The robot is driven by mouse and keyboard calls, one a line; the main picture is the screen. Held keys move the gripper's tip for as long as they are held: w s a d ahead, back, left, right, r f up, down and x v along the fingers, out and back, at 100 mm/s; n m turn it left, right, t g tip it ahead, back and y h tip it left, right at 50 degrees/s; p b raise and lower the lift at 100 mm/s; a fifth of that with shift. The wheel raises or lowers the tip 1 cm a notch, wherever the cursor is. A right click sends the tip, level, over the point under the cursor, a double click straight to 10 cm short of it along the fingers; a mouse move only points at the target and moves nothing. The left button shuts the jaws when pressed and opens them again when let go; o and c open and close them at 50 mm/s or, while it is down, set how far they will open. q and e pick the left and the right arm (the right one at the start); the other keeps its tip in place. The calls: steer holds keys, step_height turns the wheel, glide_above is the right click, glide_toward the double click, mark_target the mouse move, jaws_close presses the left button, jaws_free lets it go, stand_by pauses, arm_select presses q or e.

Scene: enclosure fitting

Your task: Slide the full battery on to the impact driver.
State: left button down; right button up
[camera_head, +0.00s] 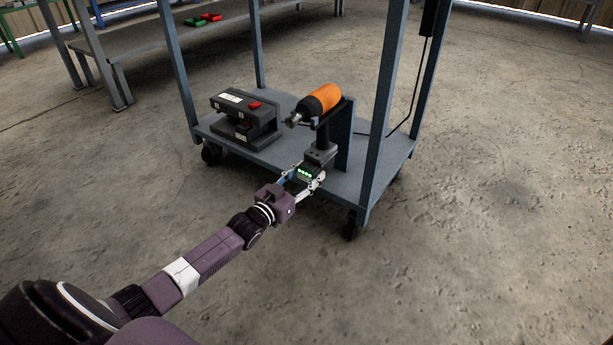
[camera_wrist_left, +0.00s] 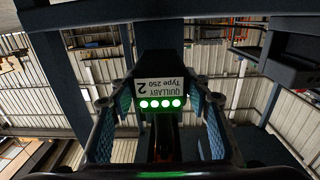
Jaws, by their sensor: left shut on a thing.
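The impact driver (camera_head: 321,99), orange and black, is held up on a stand on the cart, nose to the left, its dark grip (camera_head: 322,140) pointing down. My left gripper (camera_head: 307,181) is shut on the full battery (camera_head: 304,173), a dark block with a row of lit green lights, just below and in front of the foot of the driver's grip. In the left wrist view the battery (camera_wrist_left: 158,70) sits between the finger pads, its label upside down. Whether battery and driver touch or are joined is not clear. My right gripper is not in view.
A dark charger-like box (camera_head: 245,116) with a red part on top stands left of the driver on the cart shelf (camera_head: 276,160). Grey cart posts (camera_head: 385,100) rise behind and to the right. A workbench (camera_head: 170,40) with red and green items stands behind. The floor is clear in front.

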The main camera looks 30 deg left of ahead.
arm_select(q)
steer(key=shift+w+r, duration=0.15)
steer(key=shift+w, duration=0.1)
steer(key=c, duration=1.1)
jaws_free()
steer(key=shift+o, duration=0.7)
steer(key=shift+s+f, duration=0.15)
steer(key=shift+f, duration=0.15)
steer(key=s+a, duration=0.1)
steer(key=s, duration=1)
steer(key=shift+s+r, duration=0.2)
steer(key=shift+s, duration=0.2)
steer(key=shift+a, duration=0.1)
